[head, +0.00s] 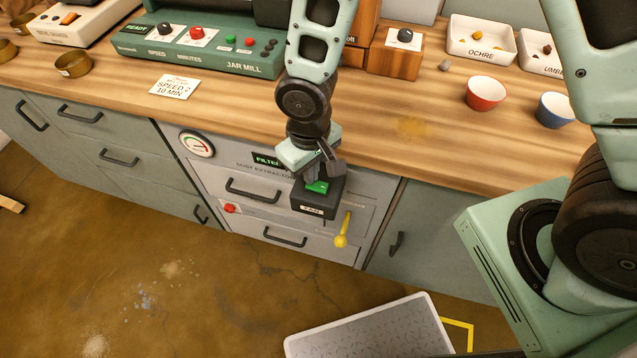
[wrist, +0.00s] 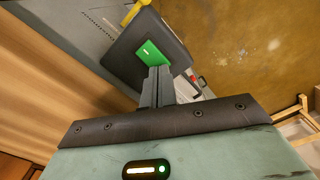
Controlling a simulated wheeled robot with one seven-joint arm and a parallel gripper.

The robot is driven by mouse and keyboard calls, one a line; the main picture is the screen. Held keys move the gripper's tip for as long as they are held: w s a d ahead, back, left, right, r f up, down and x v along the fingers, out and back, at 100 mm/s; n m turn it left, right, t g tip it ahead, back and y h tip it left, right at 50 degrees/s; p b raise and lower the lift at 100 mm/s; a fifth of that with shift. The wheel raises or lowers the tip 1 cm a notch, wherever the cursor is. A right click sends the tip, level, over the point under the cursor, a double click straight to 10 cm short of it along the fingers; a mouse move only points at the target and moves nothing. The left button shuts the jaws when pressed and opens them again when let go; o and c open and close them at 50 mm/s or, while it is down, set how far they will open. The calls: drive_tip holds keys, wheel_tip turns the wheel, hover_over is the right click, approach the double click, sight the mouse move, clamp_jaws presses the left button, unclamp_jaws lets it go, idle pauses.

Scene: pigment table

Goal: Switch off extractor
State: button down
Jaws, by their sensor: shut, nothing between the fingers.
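The dust extractor (head: 235,172) is a grey panel with drawers built in below the worktop. Its dark switch box, labelled FAN (head: 313,210), sticks out at the right and carries a green rocker (head: 318,187). In the wrist view the green rocker (wrist: 150,52) sits on the dark box (wrist: 122,60). My gripper (head: 322,172) is shut and empty, right at the rocker. In the wrist view its fingertips (wrist: 158,70) overlap the rocker's lower edge; whether they touch it I cannot tell. A small lit display (head: 267,160) reads FILTER, partly hidden by my arm.
A yellow lever (head: 342,232) hangs just right of the switch box. A red knob (head: 230,208) and a round gauge (head: 197,144) are on the panel's left. The worktop (head: 400,110) overhangs above. A grey mat (head: 370,330) lies on the floor.

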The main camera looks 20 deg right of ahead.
drive_tip(key=shift+f+b, duration=0.55)
drive_tip(key=shift+f, duration=0.15)
idle(0.4)
drive_tip(key=shift+r+p, duration=2.85)
drive_tip(key=shift+r, duration=0.7)
drive_tip(key=s+d+r+n, duration=0.1)
drive_tip(key=s+d+r, duration=0.1)
drive_tip(key=s+r, duration=0.4)
drive_tip(key=s+d+r+n, duration=0.1)
drive_tip(key=s+d+r, duration=0.1)
drive_tip(key=s+r, duration=0.5)
wheel_tip(320, 180, up, 6)
drive_tip(key=shift+f+n+y, duration=0.25)
drive_tip(key=shift+n+y, duration=0.05)
drive_tip(key=shift+d, duration=0.1)
